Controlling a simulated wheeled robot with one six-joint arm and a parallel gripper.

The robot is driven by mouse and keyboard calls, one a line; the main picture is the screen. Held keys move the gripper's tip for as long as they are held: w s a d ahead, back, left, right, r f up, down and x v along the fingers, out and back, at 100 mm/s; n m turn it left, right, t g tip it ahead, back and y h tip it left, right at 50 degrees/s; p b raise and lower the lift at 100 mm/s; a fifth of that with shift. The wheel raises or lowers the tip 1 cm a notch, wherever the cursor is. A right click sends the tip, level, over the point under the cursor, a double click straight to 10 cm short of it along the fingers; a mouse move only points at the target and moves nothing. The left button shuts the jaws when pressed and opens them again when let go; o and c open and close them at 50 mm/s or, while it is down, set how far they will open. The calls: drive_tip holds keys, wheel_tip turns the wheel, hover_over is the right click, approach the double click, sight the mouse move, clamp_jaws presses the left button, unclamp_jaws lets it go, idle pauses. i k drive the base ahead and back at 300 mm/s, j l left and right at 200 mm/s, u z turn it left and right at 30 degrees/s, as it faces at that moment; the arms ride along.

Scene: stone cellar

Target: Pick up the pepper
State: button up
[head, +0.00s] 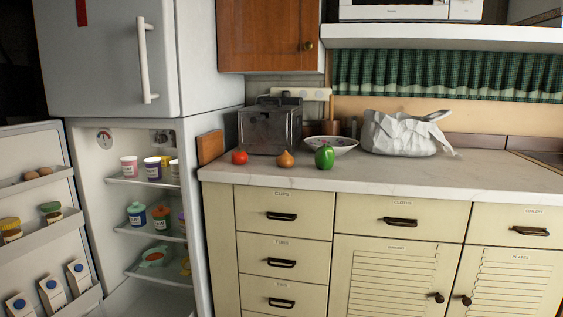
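A green pepper (324,157) stands on the pale countertop (420,178), close to its front edge. A brown onion-like item (285,160) sits to its left, and a red tomato-like item (239,157) is further left. The pepper is fully visible with nothing in front of it. My gripper is not in view.
A dark metal box (270,128), a bowl (331,144) and a crumpled white bag (404,134) stand behind on the counter. The fridge (190,140) at left is open, its lower door (38,170) swung out. Drawers and cabinets (380,275) below are shut. Counter front right is clear.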

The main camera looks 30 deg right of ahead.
sight(325, 154)
drive_tip(key=z, duration=1.2)
